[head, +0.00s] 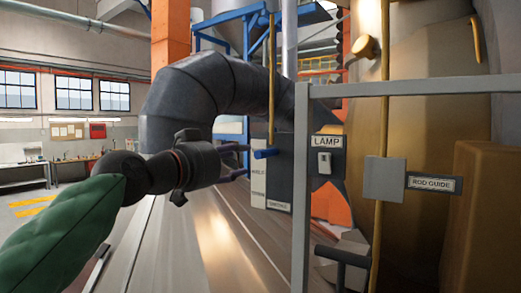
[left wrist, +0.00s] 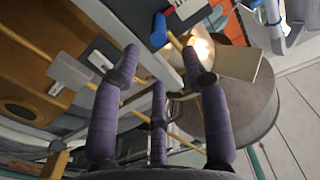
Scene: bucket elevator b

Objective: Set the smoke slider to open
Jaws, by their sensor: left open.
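A short blue handle (head: 265,153) sticks out at the lower end of a thin yellow rod (head: 271,85). It stands in front of a narrow pale strip (head: 258,180) with small lettering that I cannot read surely.
A grey frame post (head: 301,190) and crossbar stand right of the handle. A LAMP switch (head: 324,162) and a ROD GUIDE plate (head: 434,183) are further right. A thick dark duct (head: 205,90) curves behind my left arm. A black T-shaped bar (head: 343,257) is low at right.

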